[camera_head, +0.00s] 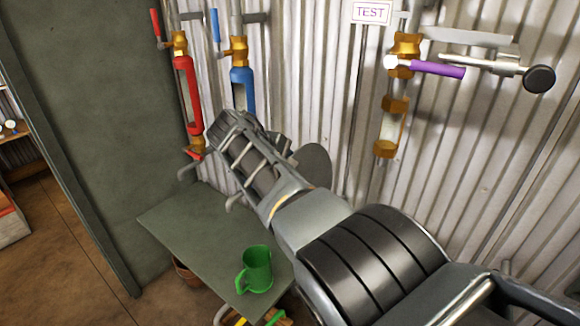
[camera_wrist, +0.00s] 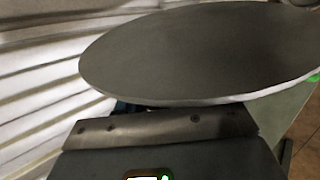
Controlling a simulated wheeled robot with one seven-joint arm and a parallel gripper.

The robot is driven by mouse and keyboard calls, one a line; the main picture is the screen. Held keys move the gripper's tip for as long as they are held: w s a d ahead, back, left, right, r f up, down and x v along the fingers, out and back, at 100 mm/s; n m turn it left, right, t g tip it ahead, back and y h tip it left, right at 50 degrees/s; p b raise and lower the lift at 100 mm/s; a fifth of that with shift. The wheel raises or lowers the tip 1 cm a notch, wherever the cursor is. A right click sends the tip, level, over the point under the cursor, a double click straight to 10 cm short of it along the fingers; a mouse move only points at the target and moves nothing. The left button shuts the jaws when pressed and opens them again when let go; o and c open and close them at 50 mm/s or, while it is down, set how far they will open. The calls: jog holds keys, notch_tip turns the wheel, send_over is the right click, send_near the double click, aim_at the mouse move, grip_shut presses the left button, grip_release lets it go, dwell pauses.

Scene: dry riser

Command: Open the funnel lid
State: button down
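A flat grey round disc, which looks like the funnel lid (camera_head: 315,166), shows partly behind my gripper in the head view. It fills the upper part of the wrist view (camera_wrist: 200,50) as a broad tilted disc with a pale rim. My gripper (camera_head: 238,138) is at the end of my arm, close to the disc and in front of the blue pipe. I cannot tell if it touches the disc. Its fingertips are not clear in either view, so I cannot tell whether it is open or shut. The funnel body is hidden.
Red (camera_head: 187,100) and blue (camera_head: 242,88) pipes with brass valves stand against the corrugated wall. A purple-handled valve (camera_head: 438,69) is at right under a TEST sign (camera_head: 371,12). A green mug (camera_head: 257,270) stands on a grey-green table (camera_head: 190,225) below my arm.

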jog(key=c, duration=0.8)
grip_release()
jog(key=shift+d, duration=0.1)
jog(key=shift+o, duration=0.2)
jog(key=v, duration=0.7)
jog(key=shift+a+r, duration=0.25)
jog(key=shift+s, duration=0.2)
